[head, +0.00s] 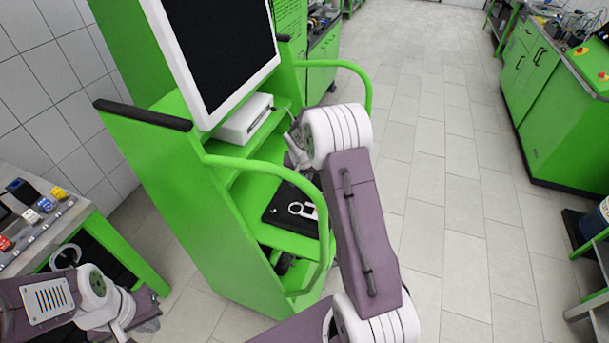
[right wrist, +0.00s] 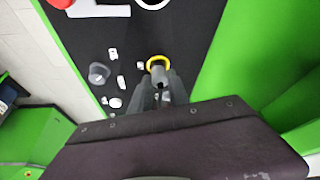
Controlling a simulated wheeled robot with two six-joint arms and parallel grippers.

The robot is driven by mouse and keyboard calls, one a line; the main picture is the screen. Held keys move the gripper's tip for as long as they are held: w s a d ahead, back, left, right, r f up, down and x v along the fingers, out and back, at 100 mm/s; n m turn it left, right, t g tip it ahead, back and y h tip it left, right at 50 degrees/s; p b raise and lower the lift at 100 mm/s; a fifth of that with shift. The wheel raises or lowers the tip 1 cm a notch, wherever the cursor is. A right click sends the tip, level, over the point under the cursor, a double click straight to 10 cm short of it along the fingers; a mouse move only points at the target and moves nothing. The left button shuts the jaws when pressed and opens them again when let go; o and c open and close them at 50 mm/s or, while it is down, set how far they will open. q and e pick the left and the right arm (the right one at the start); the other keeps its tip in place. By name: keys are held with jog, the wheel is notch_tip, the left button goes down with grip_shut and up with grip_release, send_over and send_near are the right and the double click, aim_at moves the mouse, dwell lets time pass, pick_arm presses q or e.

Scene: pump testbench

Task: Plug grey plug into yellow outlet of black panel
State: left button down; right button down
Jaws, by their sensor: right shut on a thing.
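In the right wrist view, the black panel (right wrist: 122,30) fills the upper middle. The yellow outlet (right wrist: 152,60) shows as a ring on it. My right gripper (right wrist: 160,88) is shut on the grey plug (right wrist: 158,75), and the plug overlaps the yellow ring. I cannot tell whether the plug is inside the outlet or just in front of it. In the head view, my right gripper (head: 296,152) is partly hidden by its wrist near the green cabinet. My left gripper (head: 148,318) is low at the left; its finger opening is unclear.
A grey round fitting (right wrist: 98,73) and several small white pieces are left of the outlet. In the head view, a green cabinet (head: 175,205) carries a monitor (head: 225,50) and curved green handrails (head: 325,225). A workbench (head: 95,215) stands at left.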

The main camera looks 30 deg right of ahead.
jog(key=shift+f+b, duration=0.55)
jog(key=shift+f, duration=0.05)
jog(key=c, duration=0.8)
grip_release()
jog(key=shift+o, duration=0.2)
jog(key=shift+r, duration=0.1)
jog(key=shift+r+p, duration=3)
jog(key=shift+r, duration=1)
jog(key=shift+f, duration=0.1)
